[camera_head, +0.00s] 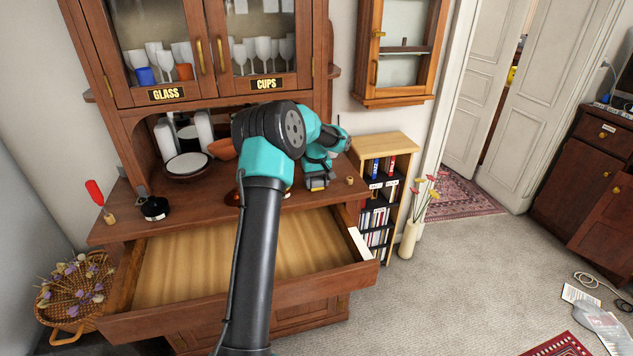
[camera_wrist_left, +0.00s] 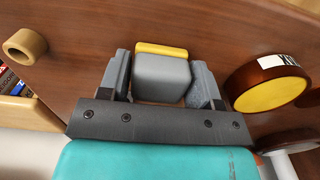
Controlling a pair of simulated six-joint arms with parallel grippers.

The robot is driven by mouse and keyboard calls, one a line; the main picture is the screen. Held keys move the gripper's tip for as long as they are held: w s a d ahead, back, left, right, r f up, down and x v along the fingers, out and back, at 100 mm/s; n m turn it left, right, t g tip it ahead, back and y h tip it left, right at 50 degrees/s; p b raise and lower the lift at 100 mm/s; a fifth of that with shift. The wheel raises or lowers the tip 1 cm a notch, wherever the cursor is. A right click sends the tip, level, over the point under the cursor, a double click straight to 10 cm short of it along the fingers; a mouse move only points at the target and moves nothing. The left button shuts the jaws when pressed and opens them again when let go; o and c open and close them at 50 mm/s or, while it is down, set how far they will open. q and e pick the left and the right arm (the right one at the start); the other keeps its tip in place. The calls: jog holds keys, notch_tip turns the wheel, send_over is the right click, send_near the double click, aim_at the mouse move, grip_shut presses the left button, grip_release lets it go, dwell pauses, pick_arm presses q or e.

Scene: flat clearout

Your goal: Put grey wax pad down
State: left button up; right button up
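The grey wax pad (camera_wrist_left: 162,78) is a grey block with a yellow strip along one edge. In the left wrist view it sits between the two fingers of my left gripper (camera_wrist_left: 161,82), which are closed on its sides. In the head view my left gripper (camera_head: 318,178) is over the right part of the cabinet's wooden top, with the pad's grey and yellow showing small at its tip. Whether the pad touches the wood cannot be told. My right gripper is not in view.
A brown tape roll with a yellow face (camera_wrist_left: 268,84) lies close beside the gripper. A small wooden ring (camera_wrist_left: 25,46) is on the other side. The open, empty-looking drawer (camera_head: 190,262) juts out below. A low bookshelf (camera_head: 385,195) stands to the right.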

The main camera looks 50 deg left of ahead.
aim_at(317, 179)
pick_arm(q)
jog(key=o, duration=0.3)
jog(key=shift+o, duration=0.2)
jog(key=shift+r, duration=0.15)
notch_tip(317, 179, up, 12)
dwell(0.4)
dwell(0.5)
